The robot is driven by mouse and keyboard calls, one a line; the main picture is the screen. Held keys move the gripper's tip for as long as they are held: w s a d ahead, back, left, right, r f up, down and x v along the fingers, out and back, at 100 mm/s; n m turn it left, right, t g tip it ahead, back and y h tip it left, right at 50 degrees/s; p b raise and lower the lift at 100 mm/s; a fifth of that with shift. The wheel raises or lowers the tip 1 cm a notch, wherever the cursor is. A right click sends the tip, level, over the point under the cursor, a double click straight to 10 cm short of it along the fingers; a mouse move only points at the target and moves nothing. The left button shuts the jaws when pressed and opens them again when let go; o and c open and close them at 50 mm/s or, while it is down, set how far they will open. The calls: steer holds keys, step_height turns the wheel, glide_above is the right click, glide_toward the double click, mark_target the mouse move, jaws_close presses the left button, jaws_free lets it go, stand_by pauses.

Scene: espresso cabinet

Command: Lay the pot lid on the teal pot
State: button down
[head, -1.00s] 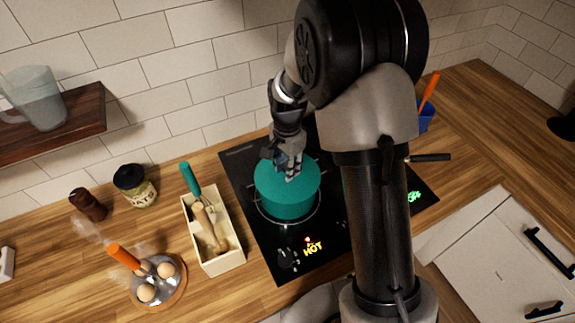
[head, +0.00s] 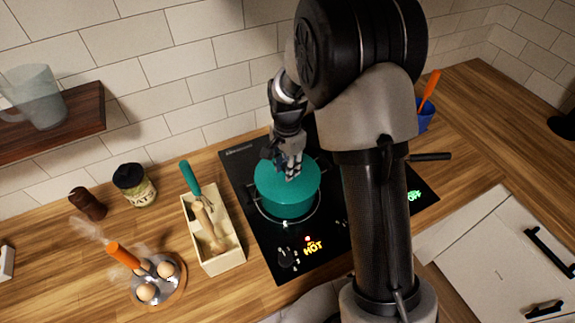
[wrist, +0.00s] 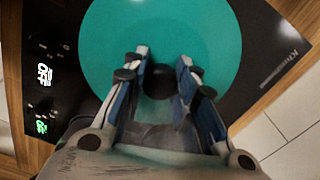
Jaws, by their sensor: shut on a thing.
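The pot lid (wrist: 105,45) is a round teal disc with a dark knob (wrist: 159,84), seen from above in the wrist view. My gripper (wrist: 161,68) is shut on the knob, with one finger on each side. In the head view my gripper (head: 290,170) points down at the lid's middle. The teal pot (head: 287,208) stands on the black cooktop directly under the lid. Lid and pot look like one teal shape there, and I cannot tell whether a thin gap is left between them. The pot's inside is hidden.
The black cooktop (head: 262,243) shows a glowing HOT sign in front of the pot. A cream utensil box (head: 224,263) stands left of it. Further left are an egg holder (head: 172,291), a jar (head: 135,186) and a pepper mill (head: 87,204). A dark handle (head: 431,157) shows at right.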

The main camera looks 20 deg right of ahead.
steer(key=c, duration=1.2)
jaws_free()
steer(key=shift+o, duration=0.2)
steer(key=o, duration=0.5)
steer(key=shift+r+p, duration=2.5)
steer(key=shift+r, duration=1)
